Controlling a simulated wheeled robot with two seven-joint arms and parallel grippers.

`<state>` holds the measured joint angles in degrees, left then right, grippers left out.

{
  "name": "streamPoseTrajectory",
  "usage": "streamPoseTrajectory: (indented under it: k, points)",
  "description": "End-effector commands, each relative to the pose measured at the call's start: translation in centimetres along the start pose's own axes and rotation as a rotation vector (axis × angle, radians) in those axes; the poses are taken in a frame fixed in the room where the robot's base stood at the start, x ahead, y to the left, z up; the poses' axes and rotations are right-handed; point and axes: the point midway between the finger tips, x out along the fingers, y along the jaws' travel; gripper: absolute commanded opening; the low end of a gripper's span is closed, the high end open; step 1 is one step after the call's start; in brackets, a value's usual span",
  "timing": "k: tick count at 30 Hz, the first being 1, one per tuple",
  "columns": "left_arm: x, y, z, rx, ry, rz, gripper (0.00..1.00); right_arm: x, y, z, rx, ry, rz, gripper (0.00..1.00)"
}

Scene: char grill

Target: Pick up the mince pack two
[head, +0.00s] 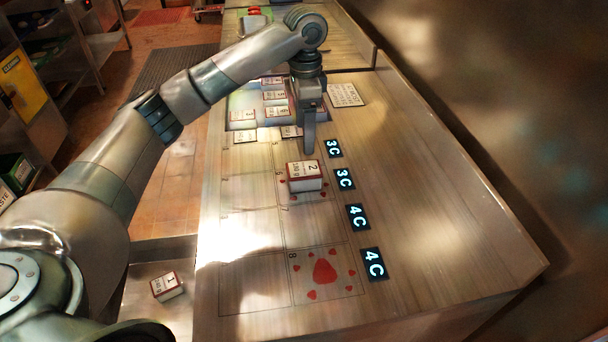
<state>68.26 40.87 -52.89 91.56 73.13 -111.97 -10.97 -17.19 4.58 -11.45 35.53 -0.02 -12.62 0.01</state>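A small pack with a white label, a red band and a large 2, the mince pack two (304,174), sits upright on the marked grid of the counter (420,190). It stands over a printed red pattern beside the 3C displays. My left gripper (309,148) points straight down, close to the pack's far edge in the picture. Its fingers overlap in this view, so I cannot tell whether they are open or touching the pack. My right gripper is not in view.
A pack labelled 1 (167,286) lies on a lower surface at bottom left. Several white-labelled packs (275,96) stand in a recess behind my gripper. Lit displays (373,264) line the grid's right side. The grid's near cells and the counter's right side are clear.

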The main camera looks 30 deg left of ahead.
Motion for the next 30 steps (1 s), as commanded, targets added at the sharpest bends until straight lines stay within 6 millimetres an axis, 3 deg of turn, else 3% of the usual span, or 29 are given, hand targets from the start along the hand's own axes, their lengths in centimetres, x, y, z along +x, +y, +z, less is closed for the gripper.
streamPoseTrajectory:
  k: [9, 15, 30]
  points:
    - [5.5, 0.0, 0.2, -0.002, -0.004, 0.002, 0.73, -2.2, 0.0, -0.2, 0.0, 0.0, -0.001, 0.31]
    - [8.1, 0.0, 0.1, -0.001, -0.002, 0.001, 0.73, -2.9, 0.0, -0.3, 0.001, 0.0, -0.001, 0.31]
    - [8.8, 0.0, 0.1, -0.001, -0.001, 0.0, 0.73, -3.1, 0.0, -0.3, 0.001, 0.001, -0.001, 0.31]
